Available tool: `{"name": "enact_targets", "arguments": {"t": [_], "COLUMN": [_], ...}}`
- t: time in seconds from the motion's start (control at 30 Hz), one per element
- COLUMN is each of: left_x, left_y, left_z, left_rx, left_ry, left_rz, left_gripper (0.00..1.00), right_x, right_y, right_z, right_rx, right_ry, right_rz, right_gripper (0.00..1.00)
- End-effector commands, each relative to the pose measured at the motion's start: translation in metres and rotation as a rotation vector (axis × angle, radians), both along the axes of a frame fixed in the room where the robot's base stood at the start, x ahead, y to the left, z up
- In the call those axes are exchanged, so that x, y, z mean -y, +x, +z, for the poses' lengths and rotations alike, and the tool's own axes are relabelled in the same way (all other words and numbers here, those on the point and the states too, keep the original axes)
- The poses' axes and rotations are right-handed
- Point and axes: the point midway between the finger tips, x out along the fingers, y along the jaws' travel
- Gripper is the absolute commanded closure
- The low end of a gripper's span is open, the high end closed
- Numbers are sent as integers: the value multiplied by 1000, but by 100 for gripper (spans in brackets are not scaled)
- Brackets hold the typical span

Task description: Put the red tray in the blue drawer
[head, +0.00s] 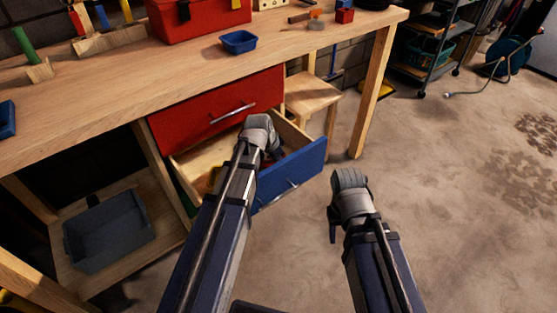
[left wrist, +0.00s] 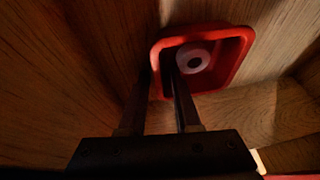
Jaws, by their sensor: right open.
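The blue drawer (head: 292,174) is pulled out below a closed red drawer (head: 215,108). The red tray (left wrist: 238,66) shows in the left wrist view on bare wood inside what appears to be the drawer, with a pale ring (left wrist: 192,58) in it. My left gripper (left wrist: 162,72) reaches down there, its fingers apart on either side of the tray's left wall, one inside and one outside. In the head view my left arm hides the left gripper and most of the drawer's inside. My right gripper (head: 333,228) is open and empty over the floor, right of the drawer.
The workbench (head: 170,75) carries a small blue tray (head: 238,42), a red toolbox (head: 195,18) and loose blocks. A grey bin (head: 108,232) sits on the lower shelf at left. A wooden stool (head: 308,95) stands behind the drawer.

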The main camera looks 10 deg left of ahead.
Motion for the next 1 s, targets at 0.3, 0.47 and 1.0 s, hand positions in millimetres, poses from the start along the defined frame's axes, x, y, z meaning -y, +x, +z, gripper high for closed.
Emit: {"name": "enact_targets", "arguments": {"t": [0.3,0.47,1.0], "left_x": [0,-1,-12], "left_y": [0,-2,-30], "left_z": [2,10,82], "left_rx": [0,0,0], "left_ry": [0,0,0], "left_rz": [0,0,1], "left_gripper": [67,67,67], "right_x": [0,0,-2], "right_y": [0,0,-1], "right_z": [2,10,82], "right_rx": [0,0,-4], "right_ry": [0,1,8], "right_rz": [0,0,-4], "right_gripper": [50,50,50]}}
